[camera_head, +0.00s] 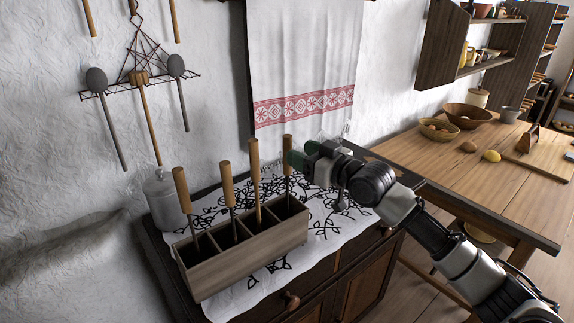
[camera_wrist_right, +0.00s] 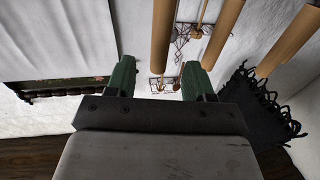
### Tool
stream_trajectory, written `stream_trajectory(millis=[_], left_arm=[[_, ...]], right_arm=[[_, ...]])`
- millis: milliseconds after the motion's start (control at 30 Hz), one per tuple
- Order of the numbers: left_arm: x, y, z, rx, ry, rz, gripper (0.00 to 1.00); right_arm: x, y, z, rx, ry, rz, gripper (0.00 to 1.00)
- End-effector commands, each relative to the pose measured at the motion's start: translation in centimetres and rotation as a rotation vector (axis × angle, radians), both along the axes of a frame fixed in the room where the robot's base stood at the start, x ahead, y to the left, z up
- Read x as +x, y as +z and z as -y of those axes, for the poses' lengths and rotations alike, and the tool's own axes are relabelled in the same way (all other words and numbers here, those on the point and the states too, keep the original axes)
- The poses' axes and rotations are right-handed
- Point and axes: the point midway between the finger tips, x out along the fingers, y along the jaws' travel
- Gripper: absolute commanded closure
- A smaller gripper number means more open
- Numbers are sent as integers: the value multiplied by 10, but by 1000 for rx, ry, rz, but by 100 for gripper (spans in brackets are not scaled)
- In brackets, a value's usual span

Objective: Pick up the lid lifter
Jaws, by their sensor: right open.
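Several tools with wooden handles stand upright in a divided wooden box (camera_head: 245,262) on the cabinet; I cannot tell by shape which one is the lid lifter. The rightmost handle (camera_head: 287,141) is closest to my right gripper (camera_head: 297,160), whose green fingertips are beside it. In the right wrist view my right gripper (camera_wrist_right: 158,78) is open, and a wooden handle (camera_wrist_right: 162,45) shows between its two green fingers, not clasped. The tools' lower ends are hidden inside the box. My left gripper is not in view.
The box stands on a white embroidered cloth (camera_head: 325,222) on a dark cabinet (camera_head: 345,275). A grey jug (camera_head: 163,200) stands behind the box. Utensils hang on a wall rack (camera_head: 138,77). A wooden table (camera_head: 450,165) with bowls is at the right.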

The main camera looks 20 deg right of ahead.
Motion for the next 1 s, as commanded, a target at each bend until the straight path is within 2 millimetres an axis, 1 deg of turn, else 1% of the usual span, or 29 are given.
stream_trajectory(millis=[33,167,267,400,533,667,867,1000], left_arm=[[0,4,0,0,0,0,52],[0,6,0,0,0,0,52],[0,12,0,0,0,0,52],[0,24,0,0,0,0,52],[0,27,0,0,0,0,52],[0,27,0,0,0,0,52],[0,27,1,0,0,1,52],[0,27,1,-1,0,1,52]], right_arm=[[6,2,-4,1,0,0,47],[14,1,-9,-2,0,-1,47],[22,1,-13,-1,1,-3,47],[40,1,-24,-1,0,-3,47],[54,-2,-31,-2,0,-1,47],[59,-4,-34,-3,0,-2,47],[59,-4,-34,-4,0,-1,47],[59,-4,-34,-3,0,-2,69]])
